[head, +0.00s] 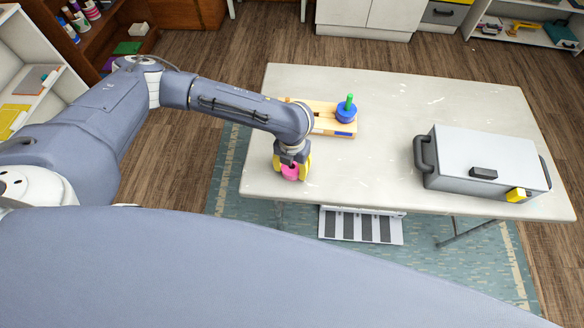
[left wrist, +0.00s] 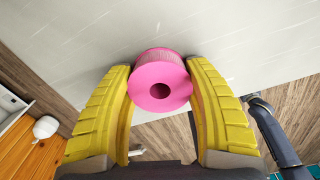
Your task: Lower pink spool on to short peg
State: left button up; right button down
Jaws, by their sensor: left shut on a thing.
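The pink spool (head: 291,173) is held between the yellow fingers of my left gripper (head: 292,168), over the table's front left corner. In the left wrist view the pink spool (left wrist: 161,80) sits between both fingertips of the left gripper (left wrist: 160,66), with its round end and dark centre hole facing the camera. The wooden peg base (head: 325,127) lies farther back on the table. A blue spool (head: 346,114) sits around its green peg (head: 350,101) at the right end. My left arm hides the base's left part, and I cannot make out the short peg. My right gripper is not in view.
A grey toolbox (head: 480,160) with dark handles and a yellow part (head: 516,195) stands on the right of the pale table (head: 400,90). The tabletop between the peg base and the toolbox is clear. A striped panel (head: 360,226) shows below the table's front edge.

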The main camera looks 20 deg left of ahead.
pick_arm(q)
jog(key=shift+c, duration=0.6)
notch_tip(320, 180, up, 20)
dwell(0.4)
jog(key=o, duration=0.6)
jog(key=c, duration=1)
